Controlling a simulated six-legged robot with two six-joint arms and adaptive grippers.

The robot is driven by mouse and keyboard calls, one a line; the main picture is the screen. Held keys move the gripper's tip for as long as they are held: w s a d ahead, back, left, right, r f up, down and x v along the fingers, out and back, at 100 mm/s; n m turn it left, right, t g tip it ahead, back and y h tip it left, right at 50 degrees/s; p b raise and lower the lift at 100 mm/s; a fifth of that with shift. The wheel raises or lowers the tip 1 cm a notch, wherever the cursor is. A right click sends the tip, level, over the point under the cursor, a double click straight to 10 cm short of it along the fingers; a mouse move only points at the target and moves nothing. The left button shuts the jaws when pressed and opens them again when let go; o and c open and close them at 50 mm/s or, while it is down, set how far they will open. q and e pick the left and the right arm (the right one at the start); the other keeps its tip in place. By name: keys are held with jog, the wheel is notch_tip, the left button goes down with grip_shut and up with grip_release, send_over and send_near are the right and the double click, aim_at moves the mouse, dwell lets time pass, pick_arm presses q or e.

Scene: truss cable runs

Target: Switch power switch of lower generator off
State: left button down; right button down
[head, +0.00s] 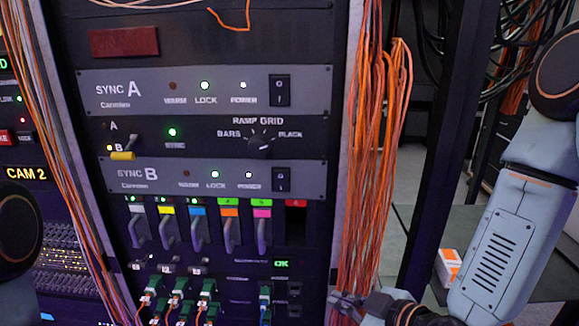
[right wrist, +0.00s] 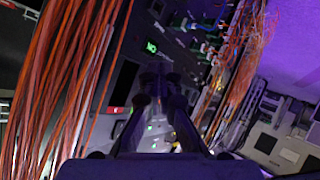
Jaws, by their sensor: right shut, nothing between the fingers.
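The lower generator, SYNC B (head: 150,178), is a grey panel in the rack with a lit green LOCK light and a lit white POWER light. Its black power switch (head: 282,179) is at the panel's right end; I cannot tell its rocker position for sure. My right gripper (head: 340,300) is low at the rack's right edge, by the orange cables, below and right of that switch and apart from it. In the right wrist view its fingers (right wrist: 157,82) are together and empty. My left gripper is out of view.
The upper generator, SYNC A (head: 150,90), has a similar switch (head: 279,90). Orange cables (head: 365,150) hang along the rack's right side. Coloured levers (head: 197,232) and plugged connectors sit below SYNC B. A dark post (head: 440,140) stands right of the cables. An orange-white box (head: 448,266) lies behind.

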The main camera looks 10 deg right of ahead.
notch_tip(320, 180, up, 16)
jog(key=a+n+t+y, duration=0.1)
jog(key=n+t+y, duration=0.1)
jog(key=n, duration=0.5)
jog(key=w+a+n+t+y+p, duration=0.1)
jog(key=n+t+y, duration=0.1)
jog(key=n, duration=0.6)
jog(key=shift+w+a+f+t, duration=0.15)
jog(key=shift+w+a+t, duration=0.2)
jog(key=shift+t, duration=0.25)
